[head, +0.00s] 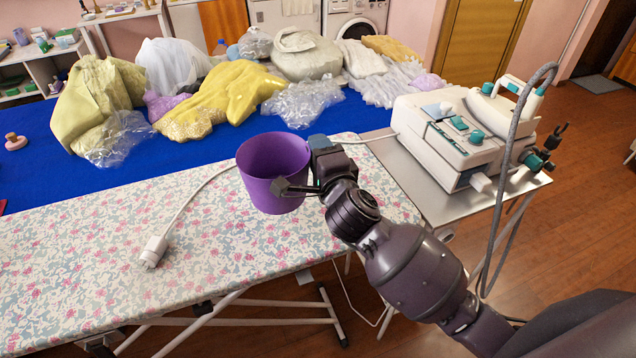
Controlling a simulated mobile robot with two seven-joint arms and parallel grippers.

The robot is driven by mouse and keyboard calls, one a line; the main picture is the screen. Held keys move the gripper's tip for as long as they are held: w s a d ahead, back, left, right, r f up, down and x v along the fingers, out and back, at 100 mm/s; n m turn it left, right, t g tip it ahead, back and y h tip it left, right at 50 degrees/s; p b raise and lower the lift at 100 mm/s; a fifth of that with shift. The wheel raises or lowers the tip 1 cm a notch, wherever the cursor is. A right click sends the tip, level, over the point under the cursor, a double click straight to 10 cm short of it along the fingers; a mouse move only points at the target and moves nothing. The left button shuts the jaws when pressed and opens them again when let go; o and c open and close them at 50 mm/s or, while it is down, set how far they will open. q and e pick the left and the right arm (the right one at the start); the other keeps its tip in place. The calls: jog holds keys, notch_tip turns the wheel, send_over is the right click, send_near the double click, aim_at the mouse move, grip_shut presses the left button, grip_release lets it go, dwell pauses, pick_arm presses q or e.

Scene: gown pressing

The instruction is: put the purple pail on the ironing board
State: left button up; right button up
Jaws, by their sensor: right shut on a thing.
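The purple pail (262,190) is in the middle of the head view, upright, with its open top showing an empty inside. My right gripper (300,188) is shut on the right side of the pail. The floral ironing board (90,270) spans the lower left, and the pail appears over its back right part. I cannot tell whether the pail's base touches the board. My left gripper is not in view.
A white plug (152,252) and its cable lie on the board. A steam unit (465,135) stands on a metal side table (415,190) at right. Behind, a blue table (60,165) holds piled garments (235,95). The board's left part is clear.

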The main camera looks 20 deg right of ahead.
notch_tip(320, 180, down, 7)
jog(key=shift+f+b, duration=0.1)
jog(key=shift+b, duration=0.9)
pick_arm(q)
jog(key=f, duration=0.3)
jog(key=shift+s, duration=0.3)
pick_arm(e)
jog(key=o, duration=1.1)
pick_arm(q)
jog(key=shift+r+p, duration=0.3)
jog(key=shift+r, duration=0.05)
pick_arm(e)
jog(key=s, duration=1.2)
